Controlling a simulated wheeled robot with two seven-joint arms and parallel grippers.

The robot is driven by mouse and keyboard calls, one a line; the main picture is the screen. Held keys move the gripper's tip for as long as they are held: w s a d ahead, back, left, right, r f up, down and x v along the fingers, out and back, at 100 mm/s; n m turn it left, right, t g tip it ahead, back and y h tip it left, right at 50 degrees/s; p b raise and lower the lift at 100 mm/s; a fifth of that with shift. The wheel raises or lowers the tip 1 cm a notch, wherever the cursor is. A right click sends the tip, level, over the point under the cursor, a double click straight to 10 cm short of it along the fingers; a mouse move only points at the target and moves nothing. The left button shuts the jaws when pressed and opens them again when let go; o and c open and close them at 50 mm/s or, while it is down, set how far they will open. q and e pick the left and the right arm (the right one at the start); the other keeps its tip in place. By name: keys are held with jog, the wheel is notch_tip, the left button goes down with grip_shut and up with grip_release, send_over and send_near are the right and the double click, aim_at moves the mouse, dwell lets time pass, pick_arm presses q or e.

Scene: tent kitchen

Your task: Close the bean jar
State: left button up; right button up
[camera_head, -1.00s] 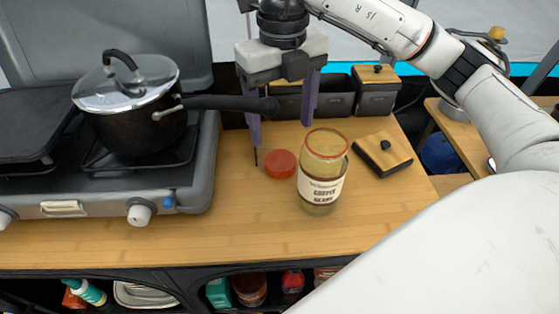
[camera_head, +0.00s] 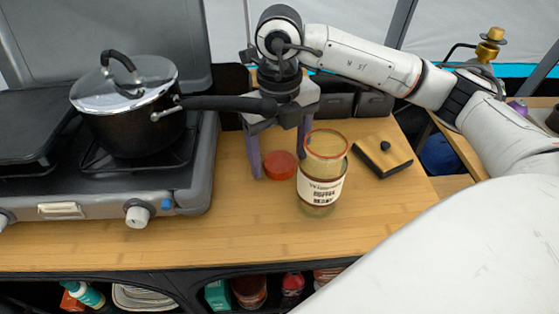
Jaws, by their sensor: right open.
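The bean jar (camera_head: 318,190) stands upright and open on the wooden counter. It is glass with a white label and a reddish rim. Its red lid (camera_head: 280,165) lies flat on the counter just left of and behind the jar, apart from it. My right gripper (camera_head: 282,165) is low, with its purple fingers spread, one left of the lid and the other to the right, partly hidden behind the jar's rim. It holds nothing that I can see. My left gripper is not in view.
A pot with a glass lid (camera_head: 125,100) sits on the camping stove (camera_head: 190,190) at left, its handle reaching toward my right gripper. A black-and-wood container lid (camera_head: 382,157) lies right of the jar. Dark containers (camera_head: 370,98) stand behind. The counter front (camera_head: 150,240) is clear.

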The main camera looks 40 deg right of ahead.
jog(key=shift+f, duration=0.1)
jog(key=c, duration=1.1)
jog(key=shift+r, duration=0.55)
notch_tip(320, 180, up, 27)
jog(key=p, duration=0.6)
jog(key=shift+p, duration=0.35)
